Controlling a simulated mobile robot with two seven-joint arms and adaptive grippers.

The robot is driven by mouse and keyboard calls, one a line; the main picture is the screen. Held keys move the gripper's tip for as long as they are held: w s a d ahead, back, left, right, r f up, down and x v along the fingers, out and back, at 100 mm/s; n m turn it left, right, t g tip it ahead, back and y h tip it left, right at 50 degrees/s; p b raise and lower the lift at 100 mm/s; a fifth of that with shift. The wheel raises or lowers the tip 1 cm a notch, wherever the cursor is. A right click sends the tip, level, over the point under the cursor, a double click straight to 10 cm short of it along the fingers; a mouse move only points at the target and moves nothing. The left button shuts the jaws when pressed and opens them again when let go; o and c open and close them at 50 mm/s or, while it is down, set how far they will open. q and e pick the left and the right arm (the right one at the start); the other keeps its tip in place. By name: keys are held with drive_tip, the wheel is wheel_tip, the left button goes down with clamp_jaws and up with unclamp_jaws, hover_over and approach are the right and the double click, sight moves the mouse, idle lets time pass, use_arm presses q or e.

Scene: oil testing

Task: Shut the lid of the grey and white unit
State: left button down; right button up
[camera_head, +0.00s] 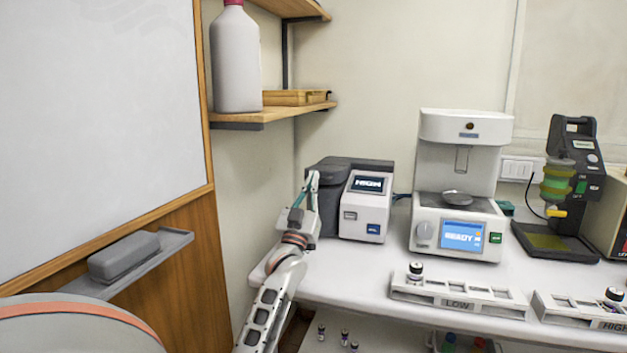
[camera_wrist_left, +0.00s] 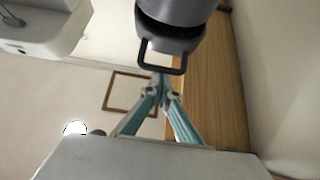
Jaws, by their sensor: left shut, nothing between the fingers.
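The grey and white unit (camera_head: 364,208) stands at the left end of the white bench. Its white front has a small dark screen, and its dark grey part (camera_head: 326,174) is on the left. My left gripper (camera_head: 312,176) is shut and empty, in front of that grey part and hiding some of it. In the left wrist view, a dark rounded part with a loop handle (camera_wrist_left: 147,50) is at the top. The teal fingertips (camera_wrist_left: 160,84) are together at the handle's lower bar; I cannot tell whether they touch it. How far the lid is open is unclear.
A white tester (camera_head: 463,150) with a blue READY screen stands right of the unit. A LOW vial rack (camera_head: 458,304) and a HIGH rack (camera_head: 585,318) line the bench front. A shelf (camera_head: 265,115) with a white bottle (camera_head: 235,60) hangs above left.

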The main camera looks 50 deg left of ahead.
use_arm(q)
drive_tip(key=shift+f, duration=0.2)
use_arm(e)
drive_tip(key=shift+s+f, duration=0.15)
use_arm(q)
drive_tip(key=s+d+f, duration=0.1)
drive_tip(key=s+d, duration=0.3)
drive_tip(key=s, duration=0.3)
drive_tip(key=s+d+f, duration=0.2)
drive_tip(key=s+d, duration=0.1)
drive_tip(key=s, duration=0.4)
drive_tip(key=shift+d, duration=0.35)
drive_tip(key=shift+f+h, duration=0.15)
drive_tip(key=shift+h, duration=0.15)
use_arm(e)
drive_tip(key=shift+s, duration=0.1)
